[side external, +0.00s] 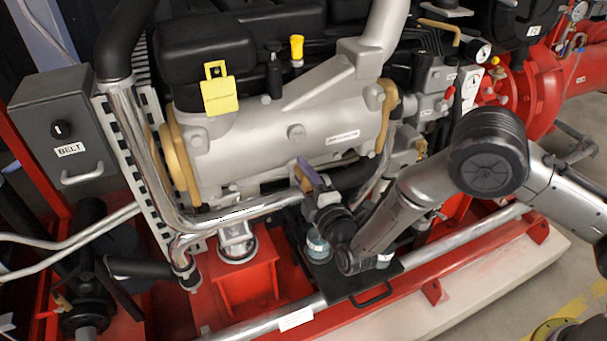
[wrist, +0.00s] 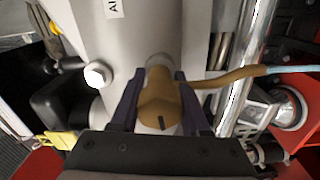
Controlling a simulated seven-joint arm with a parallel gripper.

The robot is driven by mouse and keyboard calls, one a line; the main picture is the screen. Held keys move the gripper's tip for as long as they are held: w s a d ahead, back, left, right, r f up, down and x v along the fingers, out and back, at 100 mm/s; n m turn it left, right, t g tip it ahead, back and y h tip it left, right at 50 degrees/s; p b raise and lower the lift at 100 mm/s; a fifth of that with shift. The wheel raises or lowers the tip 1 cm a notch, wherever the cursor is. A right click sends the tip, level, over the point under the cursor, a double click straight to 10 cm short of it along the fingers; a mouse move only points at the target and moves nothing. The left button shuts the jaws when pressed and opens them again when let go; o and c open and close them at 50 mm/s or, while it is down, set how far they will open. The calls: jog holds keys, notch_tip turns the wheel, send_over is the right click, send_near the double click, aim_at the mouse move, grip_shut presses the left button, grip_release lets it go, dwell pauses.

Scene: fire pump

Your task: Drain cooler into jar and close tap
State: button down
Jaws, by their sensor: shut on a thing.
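The cooler is the large grey cylinder (side external: 285,135) with a small white label, and its grey wall also fills the upper middle of the wrist view (wrist: 150,35). A brass tap (wrist: 160,103) projects from it. My gripper (side external: 308,180) is at the cooler's underside. In the wrist view its two dark purple fingers (wrist: 158,110) are shut on the tap's brass body, one on each side. A brass spout (wrist: 235,76) curves right, and a pale blue strand, apparently liquid, runs from its end. The jar (side external: 318,247), bluish inside, stands below my gripper, partly hidden by my wrist.
A black tray (side external: 345,292) with a front handle holds the jar. A chrome pipe (side external: 240,211) runs close left of my gripper. A yellow tag (side external: 219,95) hangs on the engine. A red frame (side external: 440,270) lies below. Free space around the tap is tight.

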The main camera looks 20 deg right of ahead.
jog(key=shift+n, duration=0.5)
jog(key=shift+c, duration=1.9)
grip_release()
jog(key=s, duration=1.4)
jog(key=shift+w, duration=0.1)
